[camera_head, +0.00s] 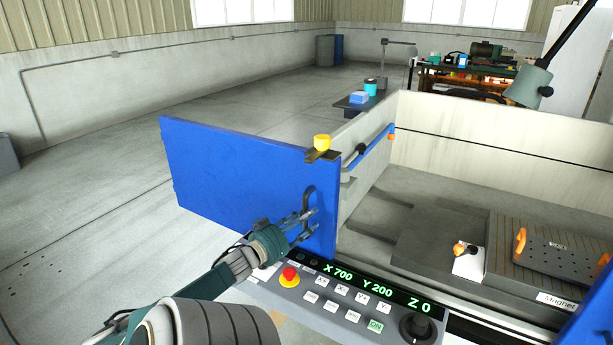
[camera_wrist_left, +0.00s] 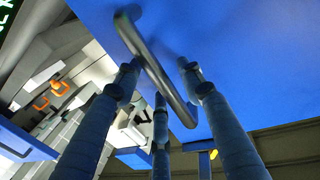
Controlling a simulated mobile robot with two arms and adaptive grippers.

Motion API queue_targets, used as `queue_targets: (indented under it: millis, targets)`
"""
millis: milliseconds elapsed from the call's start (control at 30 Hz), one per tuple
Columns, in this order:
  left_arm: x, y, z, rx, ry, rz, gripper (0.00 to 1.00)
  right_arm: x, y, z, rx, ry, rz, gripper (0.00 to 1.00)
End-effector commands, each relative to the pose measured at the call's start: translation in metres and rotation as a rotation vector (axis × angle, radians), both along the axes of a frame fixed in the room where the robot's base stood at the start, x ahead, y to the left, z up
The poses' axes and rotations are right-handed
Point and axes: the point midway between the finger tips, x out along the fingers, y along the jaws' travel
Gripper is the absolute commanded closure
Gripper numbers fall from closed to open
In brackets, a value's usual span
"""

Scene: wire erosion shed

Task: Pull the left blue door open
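The left blue door (camera_head: 230,175) is a flat panel reaching out to the left of the machine, with the front opening beside it uncovered. Its curved metal handle (camera_head: 307,198) is near the door's right edge; the handle also shows in the left wrist view (camera_wrist_left: 153,62). My left gripper (camera_head: 305,222) is at the handle. In the left wrist view its fingers (camera_wrist_left: 160,80) are spread on both sides of the bar, with a gap between the bar and the right finger. Whether the left fingertip touches the bar is unclear. My right gripper is out of view.
A control panel (camera_head: 340,290) with a red emergency button (camera_head: 289,277) lies just below my left gripper. A yellow knob (camera_head: 322,143) sits at the door's top edge. Another blue panel (camera_head: 598,312) shows at the right edge. Open floor (camera_head: 90,180) lies to the left.

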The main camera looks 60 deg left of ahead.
Motion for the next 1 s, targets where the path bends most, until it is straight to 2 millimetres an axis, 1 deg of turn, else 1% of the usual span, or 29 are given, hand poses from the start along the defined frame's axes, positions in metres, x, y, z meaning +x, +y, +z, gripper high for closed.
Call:
queue_targets:
  millis: [67,167,267,400,600,700,800,1000]
  targets:
    - [-0.003,-0.001,0.000,0.000,0.000,0.000,0.61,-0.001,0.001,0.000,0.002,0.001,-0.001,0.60]
    - [-0.014,-0.006,-0.001,-0.001,0.002,0.000,0.61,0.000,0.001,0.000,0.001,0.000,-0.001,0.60]
    - [-0.032,-0.013,-0.002,0.000,0.003,0.001,0.61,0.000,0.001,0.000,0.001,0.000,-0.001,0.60]
    - [-0.061,-0.025,-0.002,-0.002,0.003,0.002,0.61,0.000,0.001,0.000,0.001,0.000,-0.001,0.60]
    - [-0.094,-0.039,-0.001,-0.002,0.002,0.002,0.61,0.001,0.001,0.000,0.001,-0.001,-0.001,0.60]
    - [-0.104,-0.043,-0.001,-0.002,0.001,0.001,0.61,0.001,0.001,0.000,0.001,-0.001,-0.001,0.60]
    - [-0.109,-0.045,-0.001,-0.001,0.002,0.001,0.61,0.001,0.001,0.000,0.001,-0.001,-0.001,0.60]
    - [-0.111,-0.046,-0.001,-0.001,0.001,0.001,0.61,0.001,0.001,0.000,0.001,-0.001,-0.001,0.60]
